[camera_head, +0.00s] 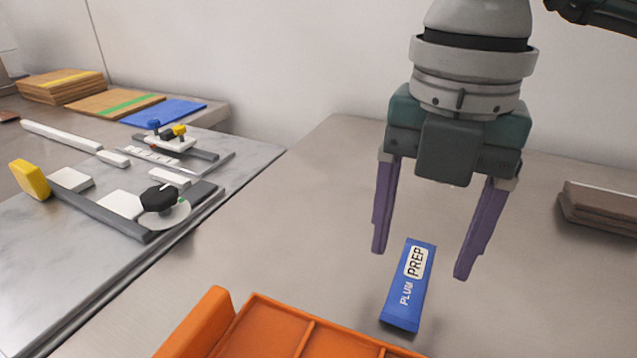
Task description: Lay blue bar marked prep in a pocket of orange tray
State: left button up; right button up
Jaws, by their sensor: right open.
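A blue bar (402,304) with a white PREP label and the word PLUM lies on the table below my right gripper. My right gripper (421,262) is open and empty, its two purple fingers pointing down on either side of the bar's far end, apart from it. The orange tray (212,312) is at the bottom edge, nearer than the bar, with dividers between its pockets. Only its far part shows; the rest is cut off by the frame. My left gripper is not in view.
A grey board (60,235) with metal rails, white blocks, a black knob (160,198) and a yellow piece (29,179) is at left. Wooden boards (60,86) lie behind it. A brown stack (600,207) is at right. The table left of the bar is clear.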

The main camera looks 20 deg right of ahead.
aim_at(411, 280)
notch_tip(411, 280, down, 4)
jog(key=shift+r, duration=0.2)
jog(key=shift+c, duration=0.2)
grip_shut()
dwell(0.3)
